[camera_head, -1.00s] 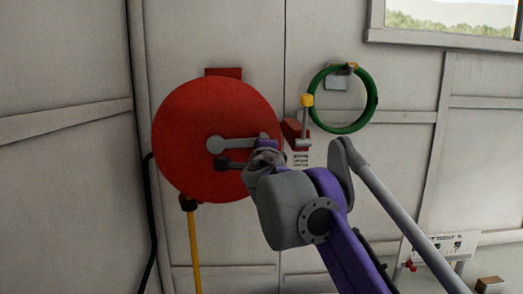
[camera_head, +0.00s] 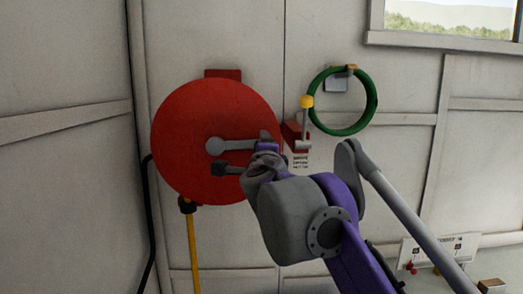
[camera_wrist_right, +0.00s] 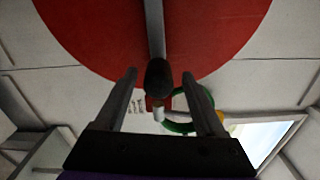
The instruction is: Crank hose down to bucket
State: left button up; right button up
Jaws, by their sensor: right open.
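The big red hose reel (camera_head: 190,125) is on the wall, with a grey crank arm (camera_head: 235,147) reaching right from its middle. A yellow hose (camera_head: 193,250) hangs from the reel's lower edge. My right gripper (camera_head: 246,155) is at the crank's outer end. In the right wrist view it is open (camera_wrist_right: 160,74), with the dark crank handle (camera_wrist_right: 158,78) between its fingers; the reel (camera_wrist_right: 100,30) and crank arm (camera_wrist_right: 155,25) show beyond. I cannot tell whether the fingers touch the handle. No bucket and no left gripper show.
A green hose ring (camera_head: 372,100) hangs on the wall right of the reel, beside a red box (camera_head: 291,133) with a yellow-topped lever (camera_head: 306,102). A black cable (camera_head: 149,225) runs down the wall at the left. A window (camera_head: 450,18) is at upper right.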

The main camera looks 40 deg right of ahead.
pick_arm(q)
jog(key=shift+s+f+b, duration=0.25)
jog(key=shift+f+b, duration=0.1)
jog(key=shift+f, duration=0.2)
jog(key=shift+s+f+b, duration=0.2)
jog(key=shift+f+b, duration=0.1)
jog(key=shift+f, duration=0.25)
pick_arm(e)
jog(key=v, duration=0.8)
jog(key=shift+s, duration=0.2)
jog(key=shift+a, duration=0.1)
jog(key=s+f+m+g+y, duration=0.25)
jog(key=f+m+g, duration=0.35)
jog(key=f+m, duration=2)
jog(key=s+a+f+m+g+y, duration=0.1)
jog(key=s+a+f+m, duration=0.3)
jog(key=f, duration=0.5)
jog(key=s+a+f+m+g+y, duration=0.1)
jog(key=s+a+f+m+y, duration=0.3)
jog(key=f+m, duration=0.5)
jog(key=s+a+f+m+g+y, duration=0.1)
jog(key=s+a+f+m+y, duration=0.1)
jog(key=s+a+f+m, duration=0.2)
jog(key=a+f+m, duration=0.2)
jog(key=a+f, duration=0.2)
jog(key=f, duration=0.2)
jog(key=shift+s+f+m+g, duration=0.25)
jog(key=shift+s+m+g, duration=0.05)
jog(key=shift+d+y, duration=0.1)
jog(key=shift+y, duration=0.15)
